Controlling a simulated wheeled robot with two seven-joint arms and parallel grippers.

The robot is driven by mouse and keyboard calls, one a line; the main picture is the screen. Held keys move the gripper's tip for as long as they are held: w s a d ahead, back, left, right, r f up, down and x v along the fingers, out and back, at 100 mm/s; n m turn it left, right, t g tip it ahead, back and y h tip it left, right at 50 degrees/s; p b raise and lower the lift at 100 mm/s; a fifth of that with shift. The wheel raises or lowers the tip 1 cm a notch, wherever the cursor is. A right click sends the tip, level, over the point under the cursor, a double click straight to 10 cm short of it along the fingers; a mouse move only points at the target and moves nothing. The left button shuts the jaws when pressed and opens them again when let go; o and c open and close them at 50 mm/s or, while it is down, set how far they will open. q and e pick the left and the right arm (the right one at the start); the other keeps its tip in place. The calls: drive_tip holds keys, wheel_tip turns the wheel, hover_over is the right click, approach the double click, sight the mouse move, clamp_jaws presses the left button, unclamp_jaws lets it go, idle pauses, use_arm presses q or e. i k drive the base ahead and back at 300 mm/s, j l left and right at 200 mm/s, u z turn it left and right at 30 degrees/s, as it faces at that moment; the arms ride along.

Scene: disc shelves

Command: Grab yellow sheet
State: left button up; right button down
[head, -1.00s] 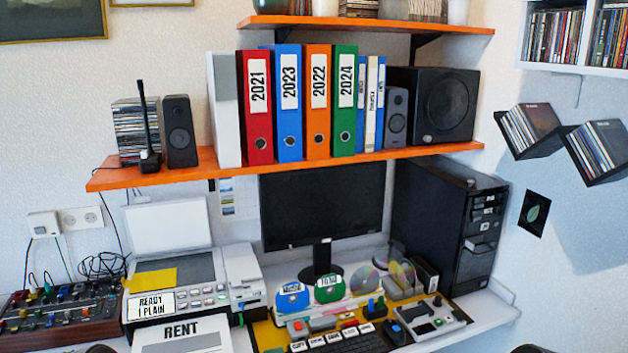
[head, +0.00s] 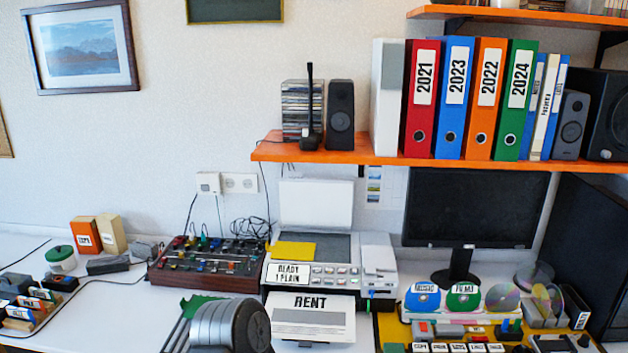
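The yellow sheet (head: 293,250) lies on the left part of the dark scanner glass of a printer-scanner (head: 313,274). The scanner's white lid (head: 316,205) stands raised behind the glass. Nothing covers the sheet from this view. A grey ribbed rounded part, apparently a link of my arm, shows at the bottom edge, in front and to the left of the printer. No fingertips of either gripper are in view.
A paper marked RENT (head: 310,318) lies at the printer's front. A mixer with knobs (head: 208,265) stands close on its left. An orange shelf (head: 345,150) with binders overhangs behind. A monitor (head: 476,207) and disc stands are on the right.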

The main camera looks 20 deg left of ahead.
sight(281, 250)
drive_tip(key=j+z, duration=0.1)
drive_tip(key=z, duration=0.3)
drive_tip(key=k+j+z, duration=0.2)
drive_tip(key=j, duration=0.15)
drive_tip(key=j+z, duration=0.2)
drive_tip(key=j, duration=0.2)
drive_tip(key=k+j+z, duration=0.35)
drive_tip(key=j, duration=0.25)
drive_tip(key=k+j, duration=0.3)
drive_tip(key=j, duration=0.2)
drive_tip(key=k+j, duration=0.3)
drive_tip(key=j, duration=0.15)
